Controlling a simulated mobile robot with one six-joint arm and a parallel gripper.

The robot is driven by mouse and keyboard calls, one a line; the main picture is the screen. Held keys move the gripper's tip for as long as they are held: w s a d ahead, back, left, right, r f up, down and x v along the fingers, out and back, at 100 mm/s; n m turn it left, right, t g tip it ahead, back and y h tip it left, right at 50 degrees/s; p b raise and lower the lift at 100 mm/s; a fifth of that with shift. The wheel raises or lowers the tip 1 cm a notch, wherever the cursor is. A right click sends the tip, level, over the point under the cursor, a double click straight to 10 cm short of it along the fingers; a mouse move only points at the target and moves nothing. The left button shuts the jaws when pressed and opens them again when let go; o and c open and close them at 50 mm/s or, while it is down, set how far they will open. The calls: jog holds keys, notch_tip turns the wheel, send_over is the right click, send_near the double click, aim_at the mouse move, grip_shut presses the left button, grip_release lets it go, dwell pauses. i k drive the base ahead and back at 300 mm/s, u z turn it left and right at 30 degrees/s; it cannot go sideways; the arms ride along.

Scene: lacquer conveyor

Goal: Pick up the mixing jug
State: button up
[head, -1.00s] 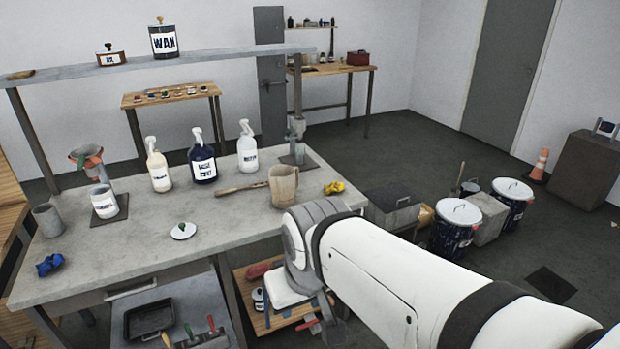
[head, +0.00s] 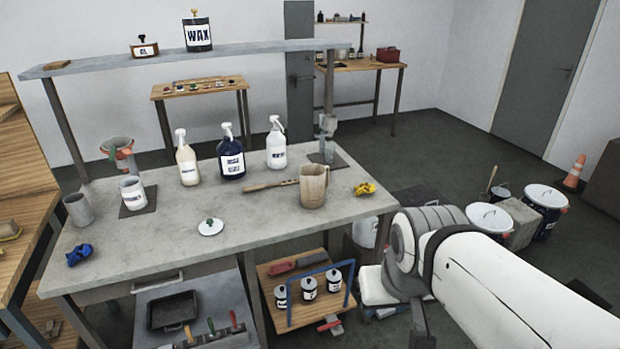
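A beige jug (head: 313,187), which I take to be the mixing jug, stands upright on the right part of the grey workbench (head: 240,228). It has a handle at its side. My arm reaches in from the lower right, and its bend is to the right of the jug and in front of the bench's right end. The arm's end runs down out of the bottom of the picture, so my gripper does not show. Nothing of mine touches the jug.
A wooden stick (head: 270,185) lies just left of the jug, and a yellow cloth (head: 365,189) lies right of it. Spray bottles (head: 231,158) stand behind. A lid (head: 210,227) lies in front on the left. A metal post (head: 328,125) stands behind the jug.

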aim_at(316, 184)
jog(key=u, duration=0.05)
jog(key=i, duration=1.5)
jog(key=z, duration=0.05)
